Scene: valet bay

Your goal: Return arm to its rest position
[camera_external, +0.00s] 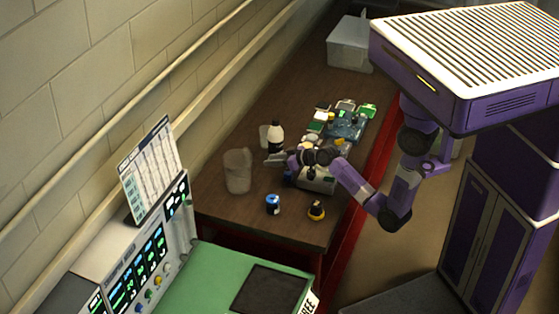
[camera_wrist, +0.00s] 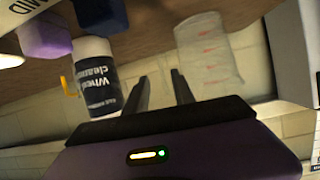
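My gripper (camera_external: 274,159) is above the brown table in the external view, just in front of a dark bottle with a white top (camera_external: 275,136). In the wrist view my gripper (camera_wrist: 161,90) has its two dark fingers apart, with nothing between them. A bottle labelled as wheel cleaner (camera_wrist: 95,82) is left of the fingers. A clear beaker with red marks (camera_wrist: 208,52) is to their right; it also shows left of my gripper in the external view (camera_external: 237,172). My arm is bent and reaches out over the table.
A blue can (camera_external: 272,204) and a black-and-yellow item (camera_external: 316,210) stand near the table's front end. A grey box (camera_external: 318,182) is beneath my forearm. Several small items lie around a blue tray (camera_external: 345,127). A white bin (camera_external: 350,43) is at the far end.

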